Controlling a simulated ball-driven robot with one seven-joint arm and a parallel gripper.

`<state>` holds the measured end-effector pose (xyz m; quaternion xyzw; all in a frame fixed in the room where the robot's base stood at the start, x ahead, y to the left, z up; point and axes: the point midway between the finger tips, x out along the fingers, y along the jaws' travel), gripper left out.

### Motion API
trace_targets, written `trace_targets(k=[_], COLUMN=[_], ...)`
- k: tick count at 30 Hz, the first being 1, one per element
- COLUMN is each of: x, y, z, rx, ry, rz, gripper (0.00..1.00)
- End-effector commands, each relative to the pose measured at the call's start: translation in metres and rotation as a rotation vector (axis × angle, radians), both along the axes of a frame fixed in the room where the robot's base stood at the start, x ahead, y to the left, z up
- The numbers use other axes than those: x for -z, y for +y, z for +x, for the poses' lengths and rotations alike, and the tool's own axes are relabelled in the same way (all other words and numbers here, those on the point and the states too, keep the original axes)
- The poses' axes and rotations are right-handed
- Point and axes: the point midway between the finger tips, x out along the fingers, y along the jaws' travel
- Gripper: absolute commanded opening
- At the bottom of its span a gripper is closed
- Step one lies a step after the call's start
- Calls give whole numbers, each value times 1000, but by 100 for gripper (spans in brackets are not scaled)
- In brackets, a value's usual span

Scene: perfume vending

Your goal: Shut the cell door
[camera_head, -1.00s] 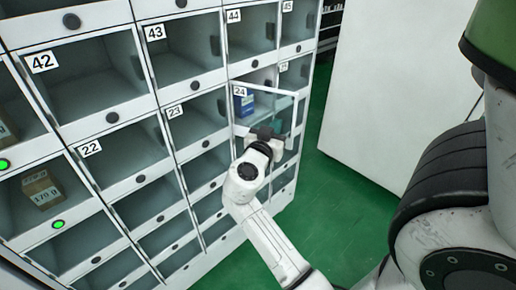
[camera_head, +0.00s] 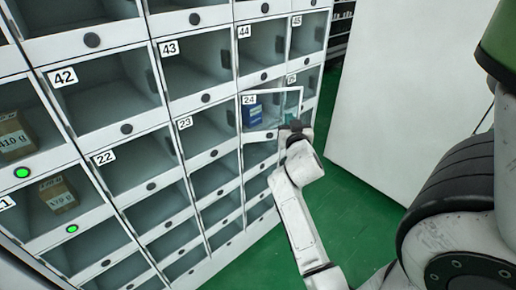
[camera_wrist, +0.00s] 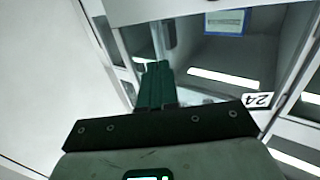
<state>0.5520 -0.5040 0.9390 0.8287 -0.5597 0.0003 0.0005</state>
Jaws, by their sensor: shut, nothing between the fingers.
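The door of cell 24 (camera_head: 300,108) is a clear panel in a white frame. It stands ajar, and its right edge overlaps the view of the column marked 25. A blue box (camera_head: 254,115) shows inside the cell, and also in the wrist view (camera_wrist: 226,21). My gripper (camera_head: 294,128) is at the door's lower right corner, its dark fingers shut and empty. In the wrist view, the shut fingers (camera_wrist: 155,86) point toward the cabinet, beside the upside-down 24 label (camera_wrist: 257,100). I cannot tell whether they touch the door.
The cabinet has rows of clear-fronted cells; cell 23 (camera_head: 203,145) is to the left. Boxes lie in two left cells with green lights (camera_head: 22,173). A white panel (camera_head: 390,90) stands to the right. Green floor (camera_head: 350,215) is clear between them.

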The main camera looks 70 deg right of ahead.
Motion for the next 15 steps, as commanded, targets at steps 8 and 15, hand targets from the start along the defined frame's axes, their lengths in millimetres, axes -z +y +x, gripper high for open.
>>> trace_targets(k=[8, 15], x=[0, 1], y=[-36, -57], z=[16, 31], rx=[3, 2], ry=[-4, -3], rz=[1, 0], gripper=[0, 0])
